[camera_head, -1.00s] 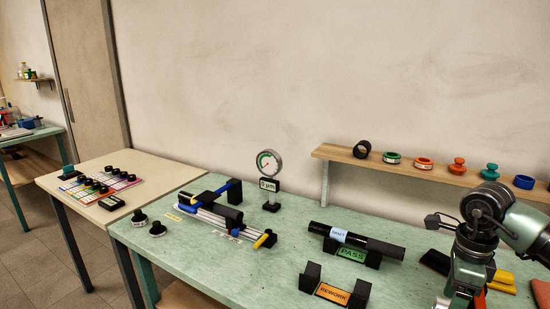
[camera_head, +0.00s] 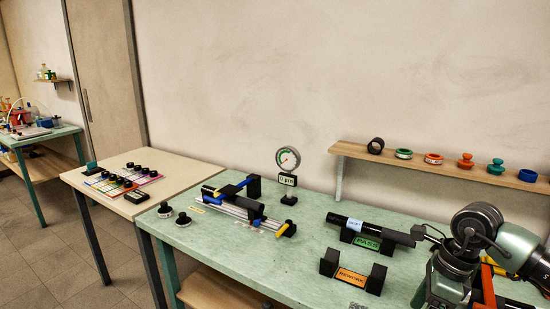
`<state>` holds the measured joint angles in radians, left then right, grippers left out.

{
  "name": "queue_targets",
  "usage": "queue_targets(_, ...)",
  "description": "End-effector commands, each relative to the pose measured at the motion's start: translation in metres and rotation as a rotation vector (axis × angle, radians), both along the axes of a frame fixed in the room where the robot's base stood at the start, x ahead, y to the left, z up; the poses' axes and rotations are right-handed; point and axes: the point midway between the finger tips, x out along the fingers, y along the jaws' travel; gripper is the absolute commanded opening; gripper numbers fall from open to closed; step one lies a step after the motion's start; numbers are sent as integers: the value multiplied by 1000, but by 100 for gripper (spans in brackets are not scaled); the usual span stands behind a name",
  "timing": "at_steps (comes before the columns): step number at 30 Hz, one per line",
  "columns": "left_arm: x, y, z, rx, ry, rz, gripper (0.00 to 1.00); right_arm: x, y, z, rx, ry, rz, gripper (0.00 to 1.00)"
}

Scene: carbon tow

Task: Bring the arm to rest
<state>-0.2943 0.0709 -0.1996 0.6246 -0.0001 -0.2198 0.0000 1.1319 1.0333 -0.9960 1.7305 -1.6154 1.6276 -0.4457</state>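My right arm (camera_head: 515,252) comes in from the right edge, folded, with a grey-green link and a dark round joint over the right end of the green bench. A small dark part that looks like my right gripper (camera_head: 428,235) points left, close to the right end of the black tube (camera_head: 375,231) in the picture. I cannot tell whether its fingers are open, or whether it touches the tube. The tube lies on the stand with the green PASS label (camera_head: 367,243). My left gripper is not in view.
The orange REWORK stand (camera_head: 352,276) is empty. A fixture with rails (camera_head: 240,207), a dial gauge (camera_head: 288,160) and two black knobs (camera_head: 174,214) stand on the green bench (camera_head: 235,255). A shelf (camera_head: 400,162) with rings runs behind. A beige table (camera_head: 190,175) stands left.

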Motion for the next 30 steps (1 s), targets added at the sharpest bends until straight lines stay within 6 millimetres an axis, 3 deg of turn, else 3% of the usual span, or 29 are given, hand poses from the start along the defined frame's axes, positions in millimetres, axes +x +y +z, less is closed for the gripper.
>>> queue_targets(8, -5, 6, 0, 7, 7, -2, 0, -4, 106, -9, 327, -34, 36, 72)
queue_targets(11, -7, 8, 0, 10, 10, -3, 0, -12, 164, -1, 538, -34, 24, 72)
queue_targets(14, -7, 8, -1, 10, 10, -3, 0, -25, 232, 25, 844, -9, -42, 72)
queue_targets(15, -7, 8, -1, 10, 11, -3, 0, -30, 257, 43, 993, 12, -95, 72)
queue_targets(18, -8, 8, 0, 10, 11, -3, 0, -31, 291, 93, 1346, 84, -286, 72)
queue_targets(21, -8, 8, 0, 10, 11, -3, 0, -17, 290, 132, 1660, 183, -554, 72)
queue_targets(24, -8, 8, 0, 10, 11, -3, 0, 6, 259, 145, 1915, 299, -899, 72)
queue_targets(26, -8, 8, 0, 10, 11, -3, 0, 19, 232, 137, 2032, 374, -1139, 72)
queue_targets(29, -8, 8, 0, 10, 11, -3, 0, 32, 182, 95, 2152, 497, -1589, 72)
queue_targets(30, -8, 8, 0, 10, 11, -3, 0, 31, 163, 71, 2169, 544, -1783, 72)
